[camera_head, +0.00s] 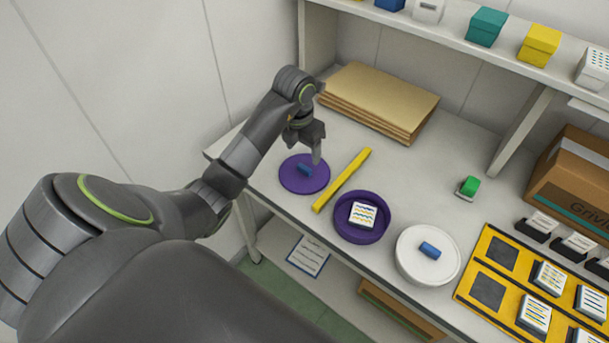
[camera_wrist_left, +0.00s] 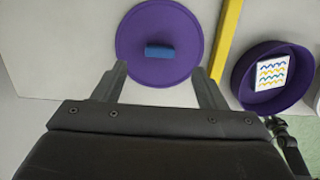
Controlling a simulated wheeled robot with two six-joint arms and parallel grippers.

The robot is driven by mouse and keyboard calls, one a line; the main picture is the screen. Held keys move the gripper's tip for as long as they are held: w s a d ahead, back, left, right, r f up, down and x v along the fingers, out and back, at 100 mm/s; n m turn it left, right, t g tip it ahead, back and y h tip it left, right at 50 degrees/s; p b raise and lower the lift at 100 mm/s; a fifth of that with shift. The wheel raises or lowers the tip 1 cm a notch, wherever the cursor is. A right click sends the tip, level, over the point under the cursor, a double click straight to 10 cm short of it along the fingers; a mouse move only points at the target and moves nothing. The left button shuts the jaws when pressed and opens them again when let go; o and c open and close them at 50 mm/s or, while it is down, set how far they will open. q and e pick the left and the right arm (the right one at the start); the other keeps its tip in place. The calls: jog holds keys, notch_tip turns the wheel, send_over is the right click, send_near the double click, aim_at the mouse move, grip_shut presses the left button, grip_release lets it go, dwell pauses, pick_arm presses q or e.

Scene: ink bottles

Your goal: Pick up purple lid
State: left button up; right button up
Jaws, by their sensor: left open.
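The purple lid (camera_head: 294,182) is a flat disc with a blue handle (camera_head: 304,170) on top, lying on the table near its left front edge. It also shows in the left wrist view (camera_wrist_left: 146,26), with its blue handle (camera_wrist_left: 160,51) beyond the fingertips. My left gripper (camera_head: 313,150) is open and empty, above the back of the lid. In the left wrist view its two fingers (camera_wrist_left: 162,70) stand apart, one on each side of the handle's line.
A yellow bar (camera_head: 341,180) lies just right of the lid. Beyond it stand a purple round container (camera_head: 343,226) holding a patterned block (camera_head: 362,214) and a white lidded container (camera_head: 412,270). Brown folders (camera_head: 380,97) lie behind. A shelf (camera_head: 460,42) runs along the back.

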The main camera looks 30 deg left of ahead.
aim_at(304, 167)
pick_arm(q)
jog(key=shift+w+f+b, duration=0.1)
jog(key=shift+f+b, duration=1.2)
jog(key=shift+f, duration=0.35)
notch_tip(304, 167, down, 3)
jog(key=shift+w+r+p, duration=0.1)
jog(key=shift+w+p, duration=0.05)
jog(key=shift+p, duration=0.35)
jog(key=shift+f, duration=0.4)
jog(key=shift+c, duration=0.2)
jog(key=c, duration=1)
